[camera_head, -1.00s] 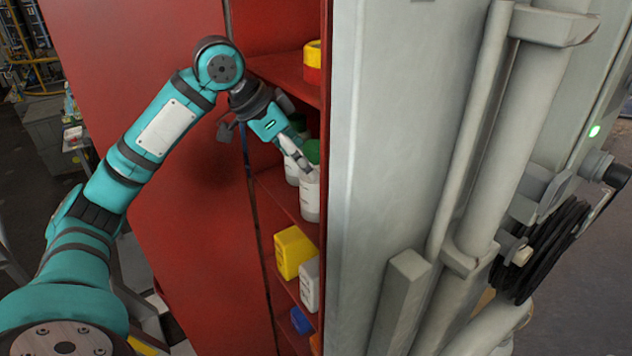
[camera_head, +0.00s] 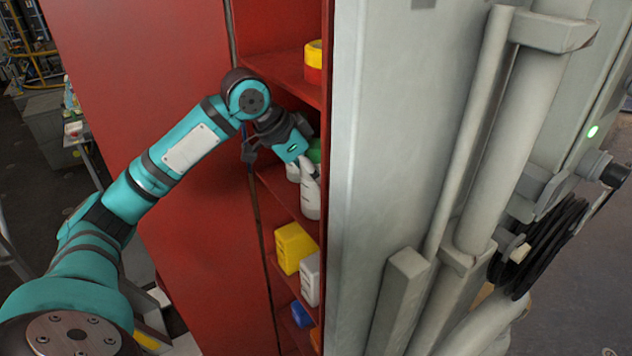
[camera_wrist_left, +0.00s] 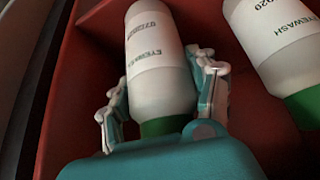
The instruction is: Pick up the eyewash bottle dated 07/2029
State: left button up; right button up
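A white eyewash bottle (camera_wrist_left: 160,75) with a green cap stands between the fingers of my left gripper (camera_wrist_left: 163,98) in the left wrist view. Its label reads EYEWASH and a date starting with 07; the last digits are hard to read. The fingers lie one on each side of the bottle near its cap end, and firm contact on both sides does not show. A second eyewash bottle (camera_wrist_left: 280,45) is to the right, its date partly cut off. In the head view the left gripper (camera_head: 305,172) is inside the cabinet at a white bottle (camera_head: 310,200). My right gripper is not in view.
The red cabinet (camera_head: 160,120) has a shelf wall close on the left. Lower shelves hold a yellow container (camera_head: 294,248), a white container (camera_head: 309,278) and a blue item (camera_head: 301,314). A yellow and red item (camera_head: 313,62) sits above. A grey panel (camera_head: 400,150) stands close at right.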

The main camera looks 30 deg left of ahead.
pick_arm(q)
jog(key=c, duration=0.7)
jog(key=shift+c, duration=0.7)
jog(key=shift+r, duration=0.15)
